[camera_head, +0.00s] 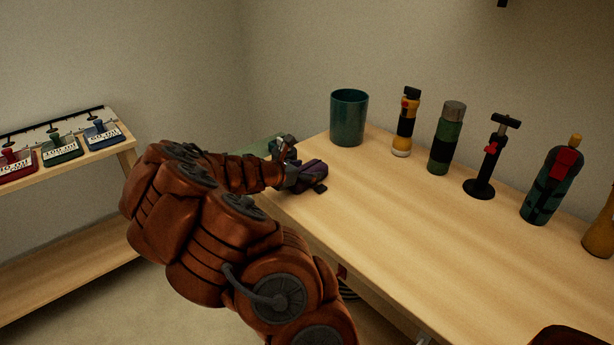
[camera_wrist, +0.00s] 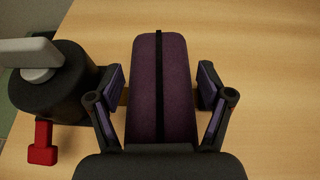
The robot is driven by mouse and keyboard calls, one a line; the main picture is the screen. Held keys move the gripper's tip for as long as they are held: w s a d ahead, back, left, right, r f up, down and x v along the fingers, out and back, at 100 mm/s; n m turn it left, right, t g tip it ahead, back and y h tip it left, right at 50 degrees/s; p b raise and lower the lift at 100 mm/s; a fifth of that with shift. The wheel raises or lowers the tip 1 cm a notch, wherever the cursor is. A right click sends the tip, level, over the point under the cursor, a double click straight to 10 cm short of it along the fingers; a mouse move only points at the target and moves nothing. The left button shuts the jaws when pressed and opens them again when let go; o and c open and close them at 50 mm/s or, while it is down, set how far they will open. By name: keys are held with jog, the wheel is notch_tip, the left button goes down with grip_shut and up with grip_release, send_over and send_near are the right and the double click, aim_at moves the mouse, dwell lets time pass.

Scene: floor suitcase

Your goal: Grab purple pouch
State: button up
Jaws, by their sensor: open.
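The purple pouch (camera_wrist: 174,85) lies on the wooden table in the wrist view, long and dark purple with a black zip line along its middle. My gripper (camera_wrist: 163,82) is open, with one finger on each side of the pouch. A small gap shows between the pouch and each finger; whether either touches is hard to tell. In the head view the purple pouch (camera_head: 313,172) shows at the table's left end, partly hidden by my gripper (camera_head: 304,180).
A black-based object with a grey top and red knob (camera_wrist: 50,85) stands close to my left finger. A teal cup (camera_head: 348,118), a flashlight (camera_head: 405,125), a green bottle (camera_head: 446,140) and a black stand (camera_head: 487,160) line the table's back. The table's (camera_head: 400,215) middle is clear.

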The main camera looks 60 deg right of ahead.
jog(key=shift+c, duration=0.4)
jog(key=c, duration=0.9)
